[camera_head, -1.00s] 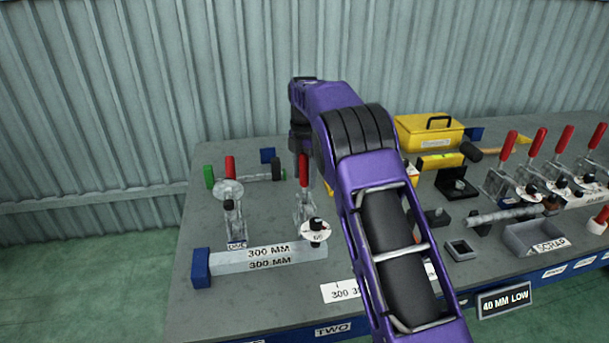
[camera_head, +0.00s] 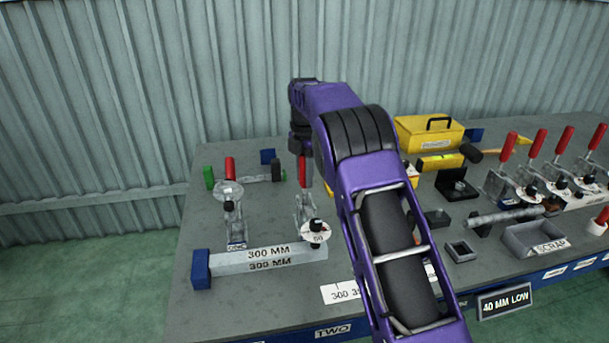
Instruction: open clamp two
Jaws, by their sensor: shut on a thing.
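The second clamp (camera_head: 306,207) stands at the right end of the 300 mm bar, with its red handle (camera_head: 302,172) upright. A round white tag (camera_head: 315,232) sits at its front, over the bar's end. My gripper (camera_head: 301,157) points down at the top of this red handle and is shut on it. The fingers are small and dark, so their exact grip is hard to see.
The grey bar (camera_head: 262,258) lies against a blue stop (camera_head: 200,269) on the grey table. A row of red-handled clamps (camera_head: 535,155), a scrap tray (camera_head: 530,243) and a yellow toolbox (camera_head: 428,133) stand to the right. My arm hides the table's middle.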

